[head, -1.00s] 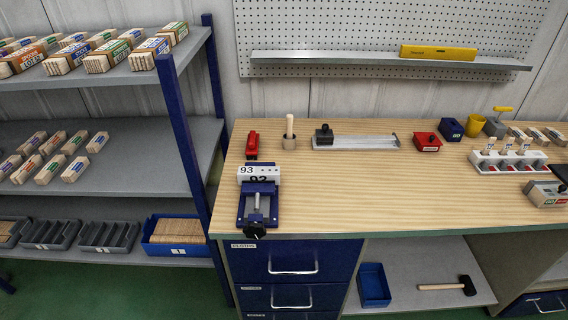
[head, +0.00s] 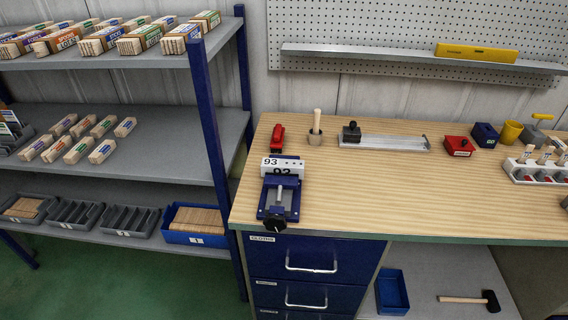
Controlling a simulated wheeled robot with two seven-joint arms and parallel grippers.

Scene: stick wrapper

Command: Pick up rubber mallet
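The rubber mallet (head: 470,299) has a pale wooden handle and a black head. It lies on its side on the grey lower shelf under the workbench, at the lower right of the head view. Its handle points left and its head (head: 491,300) is at the right. Nothing covers it. Neither of my grippers shows in the head view.
A blue open bin (head: 392,291) stands left of the mallet on the lower shelf (head: 435,270). Blue drawers (head: 305,262) close off the left, and the wooden benchtop (head: 380,190) overhangs the shelf. A blue vise (head: 279,195) sits at the bench's front edge. Green floor (head: 130,280) is clear.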

